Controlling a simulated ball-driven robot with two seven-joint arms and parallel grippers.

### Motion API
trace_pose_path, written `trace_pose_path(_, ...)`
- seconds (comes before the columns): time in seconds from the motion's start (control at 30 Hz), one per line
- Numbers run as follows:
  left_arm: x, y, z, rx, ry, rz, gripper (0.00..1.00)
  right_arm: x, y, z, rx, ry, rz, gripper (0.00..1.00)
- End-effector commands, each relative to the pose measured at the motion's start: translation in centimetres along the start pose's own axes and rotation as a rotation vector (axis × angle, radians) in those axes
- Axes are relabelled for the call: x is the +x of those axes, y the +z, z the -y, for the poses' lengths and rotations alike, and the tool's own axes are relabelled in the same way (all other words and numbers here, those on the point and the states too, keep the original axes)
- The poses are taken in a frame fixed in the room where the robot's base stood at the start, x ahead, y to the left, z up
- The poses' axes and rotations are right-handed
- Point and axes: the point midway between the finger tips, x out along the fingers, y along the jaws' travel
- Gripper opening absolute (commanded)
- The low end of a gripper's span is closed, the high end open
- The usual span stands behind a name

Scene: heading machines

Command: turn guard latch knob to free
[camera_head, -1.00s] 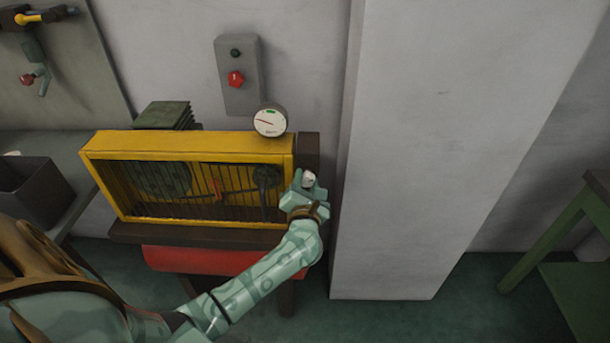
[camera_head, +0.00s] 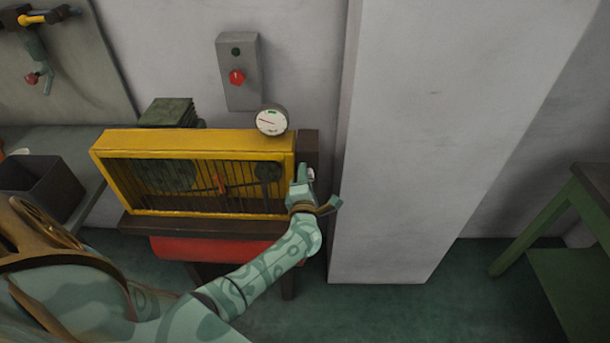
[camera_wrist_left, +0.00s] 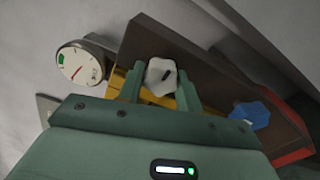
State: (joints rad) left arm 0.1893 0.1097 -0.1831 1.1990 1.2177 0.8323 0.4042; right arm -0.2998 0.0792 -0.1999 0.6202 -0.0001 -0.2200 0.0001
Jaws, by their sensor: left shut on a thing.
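The guard latch knob is a pale grey lobed knob with a dark slot mark (camera_wrist_left: 161,77), on the dark side panel (camera_wrist_left: 160,42) of the machine. My left gripper (camera_wrist_left: 158,88) is shut on this knob, one finger at each side of it in the left wrist view. In the head view my left gripper (camera_head: 303,180) is at the right end of the yellow barred guard (camera_head: 190,143), and the knob is mostly hidden by it. My right gripper is not in view.
A round gauge (camera_head: 271,120) stands on top of the guard; it also shows in the left wrist view (camera_wrist_left: 82,62). A blue knob (camera_wrist_left: 249,117) is on the same panel. A grey wall pillar (camera_head: 420,140) stands close on the right. A control box (camera_head: 239,92) hangs behind.

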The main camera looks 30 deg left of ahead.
Motion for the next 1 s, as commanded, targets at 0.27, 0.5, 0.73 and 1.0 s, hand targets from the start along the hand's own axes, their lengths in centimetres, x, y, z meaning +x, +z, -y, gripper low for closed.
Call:
trace_pose_path(0.27,-0.1,0.0,0.2,0.018,-0.003,0.001,0.12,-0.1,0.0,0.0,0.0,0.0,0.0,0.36)
trace_pose_path(0.5,-0.1,0.0,0.2,0.019,-0.004,0.001,0.12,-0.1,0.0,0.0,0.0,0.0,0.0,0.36)
trace_pose_path(0.73,-0.1,0.0,0.1,0.017,-0.002,0.001,0.44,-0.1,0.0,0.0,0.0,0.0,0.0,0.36)
trace_pose_path(1.0,-1.9,0.0,0.1,0.016,-0.004,0.002,0.44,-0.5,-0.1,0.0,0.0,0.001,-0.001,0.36)
